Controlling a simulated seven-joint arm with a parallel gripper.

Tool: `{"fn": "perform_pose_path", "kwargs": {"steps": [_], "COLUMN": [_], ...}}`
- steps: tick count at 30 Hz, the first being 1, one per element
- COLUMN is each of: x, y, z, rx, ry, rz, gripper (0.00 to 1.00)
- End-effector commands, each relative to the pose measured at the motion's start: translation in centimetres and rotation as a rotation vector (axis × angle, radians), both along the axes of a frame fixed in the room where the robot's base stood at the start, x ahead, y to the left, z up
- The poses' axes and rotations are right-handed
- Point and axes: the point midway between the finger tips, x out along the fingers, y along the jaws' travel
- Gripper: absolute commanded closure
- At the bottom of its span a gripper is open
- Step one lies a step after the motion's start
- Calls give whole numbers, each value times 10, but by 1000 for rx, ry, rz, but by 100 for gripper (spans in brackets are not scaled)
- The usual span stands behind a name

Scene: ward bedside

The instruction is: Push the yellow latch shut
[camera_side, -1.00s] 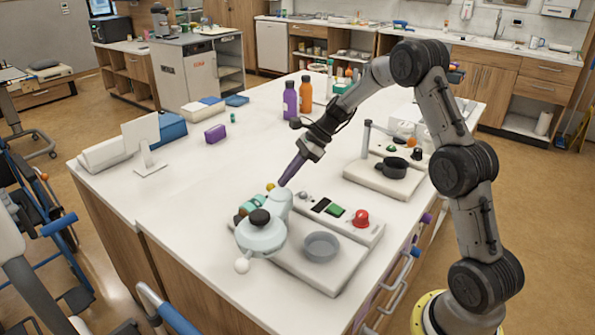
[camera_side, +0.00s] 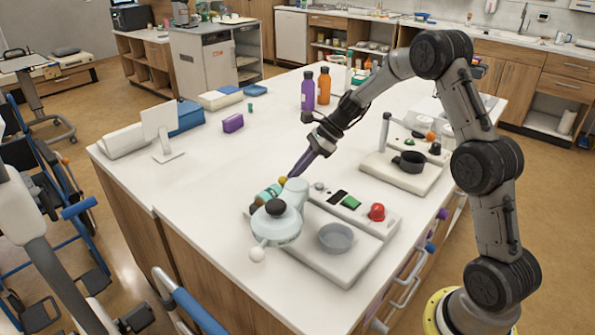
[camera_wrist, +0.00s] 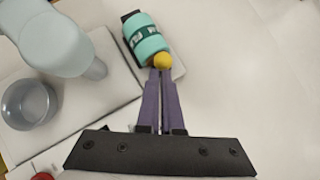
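The yellow latch shows as a small yellow knob (camera_wrist: 162,60) at the end of a teal cylinder (camera_wrist: 147,38) with a dark green band, on a pale base. In the side view the yellow latch (camera_side: 283,181) is small and sits beside the teal cylinder (camera_side: 268,193), behind the pale blue machine head. My gripper (camera_wrist: 161,71) has long purple fingers, together at the tips with nothing seen between them. In the side view my gripper (camera_side: 291,176) points down at the knob from the right. The tips are at the knob's edge; I cannot tell if they touch.
The pale blue head (camera_side: 276,230) with a black cap stands close by. A grey bowl (camera_side: 336,238) and a red button (camera_side: 377,211) are on the same unit. A second unit (camera_side: 403,173) stands behind right.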

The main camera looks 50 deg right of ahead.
Motion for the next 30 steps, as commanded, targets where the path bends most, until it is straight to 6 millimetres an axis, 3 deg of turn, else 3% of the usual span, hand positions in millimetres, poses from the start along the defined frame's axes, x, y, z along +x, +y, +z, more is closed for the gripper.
{"fn": "perform_pose_path", "kwargs": {"steps": [5, 9, 21, 27, 30], "x": [-8, -22, -50, -56, -53], "y": [-10, -34, -77, -84, -73], "z": [3, 8, 70, 83, 94], "rx": [6, 2, -2, -1, -13], "ry": [0, -1, -3, -1, -17], "rz": [1, -5, -3, 2, 28], "gripper": [100, 100, 100, 100, 100]}}
